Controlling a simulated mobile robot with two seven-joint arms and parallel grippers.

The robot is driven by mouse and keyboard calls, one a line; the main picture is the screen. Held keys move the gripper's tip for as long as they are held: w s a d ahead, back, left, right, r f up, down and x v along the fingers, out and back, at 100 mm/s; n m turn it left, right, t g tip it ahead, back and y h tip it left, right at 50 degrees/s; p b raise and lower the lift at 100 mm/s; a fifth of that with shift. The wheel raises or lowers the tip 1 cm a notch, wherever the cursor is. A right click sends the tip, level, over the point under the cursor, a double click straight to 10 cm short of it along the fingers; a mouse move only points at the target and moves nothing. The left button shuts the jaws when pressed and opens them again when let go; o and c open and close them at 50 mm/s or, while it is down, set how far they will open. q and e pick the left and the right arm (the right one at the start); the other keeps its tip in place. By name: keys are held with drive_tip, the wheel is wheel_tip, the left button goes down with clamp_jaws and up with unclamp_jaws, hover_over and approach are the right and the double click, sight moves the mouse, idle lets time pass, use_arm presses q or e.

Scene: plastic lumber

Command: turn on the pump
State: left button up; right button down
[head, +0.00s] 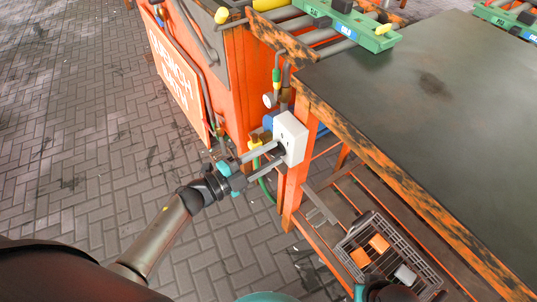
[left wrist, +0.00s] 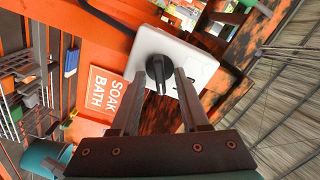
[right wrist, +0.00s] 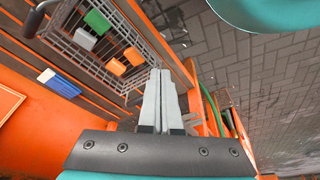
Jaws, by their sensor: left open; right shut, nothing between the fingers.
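A white switch box (head: 291,136) is fixed to the orange post at the table's near left corner. In the left wrist view the box (left wrist: 203,68) carries a black rotary knob (left wrist: 159,72). My left gripper (head: 275,157) is open, with its fingertips (left wrist: 157,86) on either side of the knob. I cannot tell whether the fingers touch it. The pump is not clearly identifiable; a blue part (head: 268,121) behind the box is mostly hidden. My right gripper (right wrist: 160,75) is shut and empty below the table, pointing toward the wire basket's side.
A wire basket (head: 345,246) with orange, grey and green blocks sits on the slatted shelf (head: 322,207) under the dark-topped table (head: 420,90). An orange quench bath tank (head: 175,72) with pipes and a gauge (head: 269,100) stands behind. The paved floor at left is clear.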

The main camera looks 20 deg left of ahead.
use_arm(q)
drive_tip(key=shift+s+a, duration=0.35)
drive_tip(key=shift+s, duration=0.1)
drive_tip(key=p+v, duration=0.2)
drive_tip(key=v, duration=1.2)
drive_tip(key=shift+p, duration=0.4)
use_arm(e)
wheel_tip(320, 180, down, 5)
drive_tip(key=s, duration=0.2)
drive_tip(key=shift+s+d+f+g, duration=0.15)
drive_tip(key=shift+s+d+g, duration=0.25)
drive_tip(key=shift+d, duration=0.05)
